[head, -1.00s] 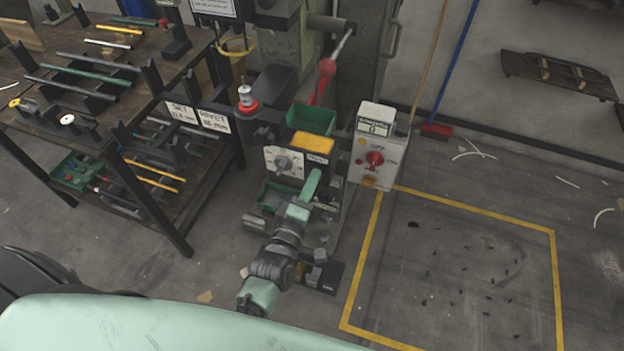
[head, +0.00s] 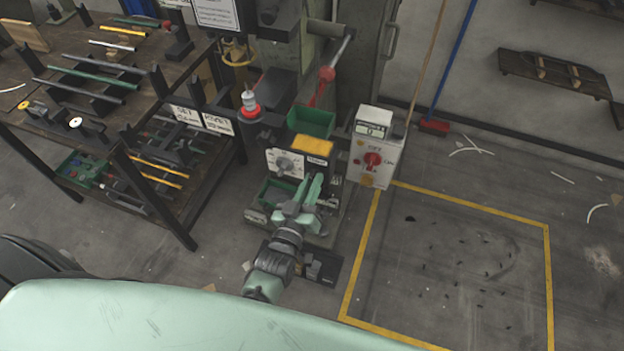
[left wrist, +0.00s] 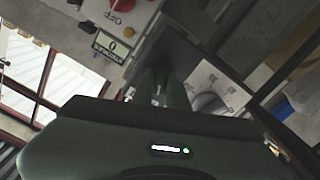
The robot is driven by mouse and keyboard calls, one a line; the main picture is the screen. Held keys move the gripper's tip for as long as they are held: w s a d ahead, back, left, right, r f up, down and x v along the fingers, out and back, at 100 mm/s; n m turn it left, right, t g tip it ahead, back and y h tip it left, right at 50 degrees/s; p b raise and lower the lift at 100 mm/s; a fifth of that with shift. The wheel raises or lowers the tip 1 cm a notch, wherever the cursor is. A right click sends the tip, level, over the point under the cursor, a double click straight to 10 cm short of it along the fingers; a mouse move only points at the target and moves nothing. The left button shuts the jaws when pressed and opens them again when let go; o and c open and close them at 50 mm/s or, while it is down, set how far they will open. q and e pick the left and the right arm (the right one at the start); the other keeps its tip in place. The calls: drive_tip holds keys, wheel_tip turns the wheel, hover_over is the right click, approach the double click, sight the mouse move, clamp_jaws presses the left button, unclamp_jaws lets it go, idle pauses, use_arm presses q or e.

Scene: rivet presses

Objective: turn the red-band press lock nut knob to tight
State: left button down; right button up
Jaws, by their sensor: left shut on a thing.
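The press (head: 268,128) with the red band (head: 250,112) stands at the middle left of the head view. A white plate (head: 270,160) with a grey dial knob (head: 284,164) is on its front. My left gripper (head: 314,180) is just right of that plate, its fingers closed on a small part they hide, which I take to be the lock nut knob. In the left wrist view the fingers (left wrist: 158,85) point away from the camera, beside a grey round knob (left wrist: 208,103) on a white plate. My right gripper is out of view.
A white control box (head: 372,145) with a red switch (head: 373,160) stands close right of my gripper. A rod-laden bench (head: 60,120) stands left. The yellow-outlined floor (head: 470,260) is mostly clear.

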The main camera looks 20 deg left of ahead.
use_arm(q)
drive_tip(key=m+p, duration=0.1)
drive_tip(key=m, duration=0.3)
drive_tip(key=shift+m, duration=0.4)
drive_tip(key=shift+f, duration=0.1)
idle(0.3)
drive_tip(key=c, duration=1.4)
unclamp_jaws()
drive_tip(key=shift+s, duration=0.1)
drive_tip(key=s, duration=0.7)
drive_tip(key=shift+s+b, duration=0.35)
drive_tip(key=shift+b, duration=0.05)
drive_tip(key=shift+a, duration=0.15)
